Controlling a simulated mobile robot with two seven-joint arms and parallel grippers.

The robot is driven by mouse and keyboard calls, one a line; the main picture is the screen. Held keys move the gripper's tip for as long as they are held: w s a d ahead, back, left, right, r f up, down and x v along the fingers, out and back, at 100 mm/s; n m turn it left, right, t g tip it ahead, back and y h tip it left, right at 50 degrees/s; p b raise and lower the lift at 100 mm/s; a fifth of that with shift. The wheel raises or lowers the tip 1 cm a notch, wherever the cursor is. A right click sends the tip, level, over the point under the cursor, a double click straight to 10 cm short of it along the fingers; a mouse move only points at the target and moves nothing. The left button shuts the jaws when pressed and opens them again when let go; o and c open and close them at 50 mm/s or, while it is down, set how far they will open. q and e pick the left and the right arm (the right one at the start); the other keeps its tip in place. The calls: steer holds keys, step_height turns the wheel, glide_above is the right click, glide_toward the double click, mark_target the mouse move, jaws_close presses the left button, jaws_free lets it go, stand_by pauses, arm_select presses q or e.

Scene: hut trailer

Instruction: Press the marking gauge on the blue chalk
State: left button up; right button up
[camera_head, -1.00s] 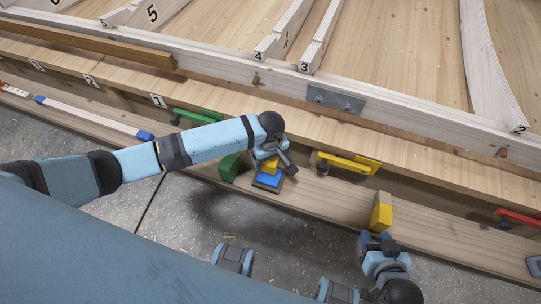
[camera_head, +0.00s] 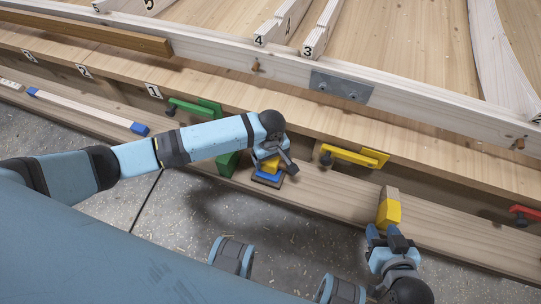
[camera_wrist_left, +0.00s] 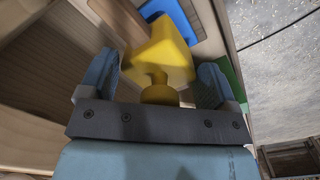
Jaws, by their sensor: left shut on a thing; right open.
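The marking gauge (camera_head: 270,164) appears to be the yellow block with a round knob, which also shows in the left wrist view (camera_wrist_left: 160,58). My left gripper (camera_head: 274,152) is shut on its knob. The blue chalk (camera_head: 267,177) is a flat blue pad in a dark tray on the wooden ledge, partly hidden under the gauge; it also shows in the left wrist view (camera_wrist_left: 168,14). I cannot tell whether gauge and chalk touch. My right gripper (camera_head: 386,236) is open, just in front of a yellow block with a wooden top (camera_head: 388,211).
A green block (camera_head: 228,164) stands left of the chalk, close to my left gripper. A green clamp (camera_head: 188,108), a yellow clamp (camera_head: 352,155) and a red clamp (camera_head: 524,212) sit along the bench edge. The ledge (camera_head: 325,195) is clear between the chalk and the yellow block.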

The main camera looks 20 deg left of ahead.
arm_select(q)
steer(key=shift+f, duration=0.5)
arm_select(e)
steer(key=shift+f, duration=0.15)
stand_by(0.4)
arm_select(q)
steer(key=shift+f+p, duration=0.1)
steer(key=shift+p, duration=0.55)
arm_select(e)
steer(key=shift+r, duration=0.7)
stand_by(1.7)
steer(key=shift+f, duration=0.1)
